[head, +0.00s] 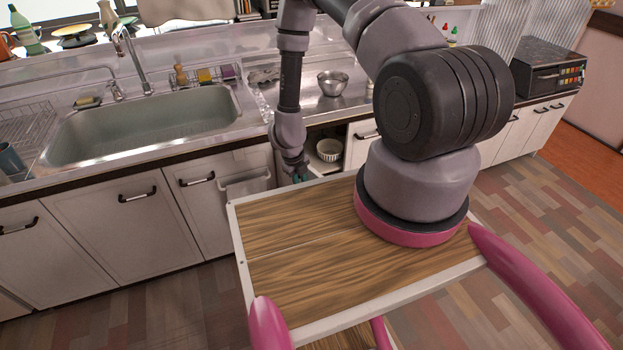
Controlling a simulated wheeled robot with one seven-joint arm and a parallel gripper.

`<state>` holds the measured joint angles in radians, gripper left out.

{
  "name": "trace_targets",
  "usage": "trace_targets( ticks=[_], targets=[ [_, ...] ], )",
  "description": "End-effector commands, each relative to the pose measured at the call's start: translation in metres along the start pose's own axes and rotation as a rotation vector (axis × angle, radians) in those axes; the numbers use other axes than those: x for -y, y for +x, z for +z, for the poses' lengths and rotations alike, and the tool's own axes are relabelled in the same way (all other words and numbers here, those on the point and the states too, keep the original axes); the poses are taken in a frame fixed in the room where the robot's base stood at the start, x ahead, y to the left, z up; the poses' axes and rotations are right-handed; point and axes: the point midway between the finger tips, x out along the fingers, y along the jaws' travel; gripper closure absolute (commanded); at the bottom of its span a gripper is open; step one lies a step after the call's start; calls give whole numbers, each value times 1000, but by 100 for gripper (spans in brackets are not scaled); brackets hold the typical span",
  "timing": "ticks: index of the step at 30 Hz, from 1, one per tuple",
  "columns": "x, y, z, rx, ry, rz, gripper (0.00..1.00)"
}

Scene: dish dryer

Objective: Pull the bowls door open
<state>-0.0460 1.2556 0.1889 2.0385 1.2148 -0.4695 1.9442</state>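My gripper (298,172) is low in front of the counter, at the left side of an open cabinet compartment (324,137). It is small, dark and partly hidden by the edge of my wooden platform, so its fingers cannot be made out. A white ribbed bowl (329,150) stands inside the compartment, to the right of my gripper. The front of this compartment is at least partly uncovered. The bowls door itself cannot be clearly picked out behind my arm and platform, and I cannot tell whether my gripper touches it.
A white drawer front (361,134) with a dark handle is right of the compartment. Closed cabinet doors (121,217) run below the sink (150,126). A metal bowl (333,83) and a microwave (547,70) are on the counter.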

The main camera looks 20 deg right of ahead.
Motion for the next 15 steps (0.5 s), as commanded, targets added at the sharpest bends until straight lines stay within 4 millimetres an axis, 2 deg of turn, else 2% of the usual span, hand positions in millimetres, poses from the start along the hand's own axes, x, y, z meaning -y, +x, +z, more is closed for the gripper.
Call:
trace_targets(
  ticks=[6, 15],
  targets=[
    [-17, -4, 6, -12, 74, 0, 100],
    [-22, -4, 8, -18, 108, 0, 100]
  ],
)
